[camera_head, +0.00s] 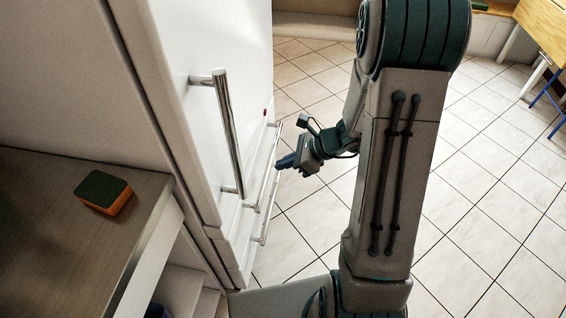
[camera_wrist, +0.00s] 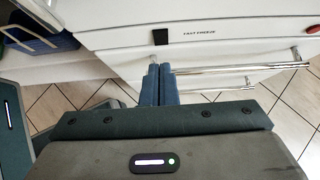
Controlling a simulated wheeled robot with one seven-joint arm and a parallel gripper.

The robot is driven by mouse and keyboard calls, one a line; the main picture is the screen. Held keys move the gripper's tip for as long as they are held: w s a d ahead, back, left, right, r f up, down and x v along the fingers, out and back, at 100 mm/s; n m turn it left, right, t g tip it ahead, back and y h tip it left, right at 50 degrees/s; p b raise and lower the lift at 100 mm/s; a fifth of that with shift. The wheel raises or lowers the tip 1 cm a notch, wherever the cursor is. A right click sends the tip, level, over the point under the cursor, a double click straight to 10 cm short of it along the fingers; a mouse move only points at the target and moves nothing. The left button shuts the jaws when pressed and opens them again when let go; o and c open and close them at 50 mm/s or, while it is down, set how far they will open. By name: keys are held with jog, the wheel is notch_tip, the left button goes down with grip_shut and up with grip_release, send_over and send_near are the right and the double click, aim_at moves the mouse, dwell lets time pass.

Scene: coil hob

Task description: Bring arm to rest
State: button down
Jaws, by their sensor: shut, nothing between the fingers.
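My gripper (camera_head: 283,162) is at the end of my bent arm, in front of the white fridge (camera_head: 205,60). Its fingers point left, toward the lower fridge handles. In the wrist view, the two blue fingers of my gripper (camera_wrist: 159,68) lie side by side, shut with nothing between them. The fingertips are close to the left end of a silver drawer handle (camera_wrist: 240,68). I cannot tell whether they touch it.
A tall door handle (camera_head: 228,130) stands out from the fridge. A wooden counter (camera_head: 60,220) at left holds a green and orange sponge (camera_head: 104,191). The tiled floor (camera_head: 490,200) at right is clear. A wooden table (camera_head: 545,30) stands at the far right.

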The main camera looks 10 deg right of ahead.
jog(key=s+d+r+n+h+p, duration=0.1)
jog(key=s+r+n+h+p, duration=0.2)
jog(key=s+r+n, duration=0.2)
jog(key=s+d+r+n+h+p, duration=0.1)
jog(key=s+r+n+h+p, duration=0.2)
jog(key=r+n, duration=0.6)
jog(key=s+d+r+n+h+p, duration=0.1)
jog(key=s+r+n+h+p, duration=0.2)
jog(key=r, duration=0.9)
jog(key=s+n+p, duration=0.2)
jog(key=s+n, duration=0.2)
jog(key=n, duration=0.1)
jog(key=shift+s+g, duration=0.4)
jog(key=c, duration=2.1)
grip_release()
jog(key=shift+c, duration=0.2)
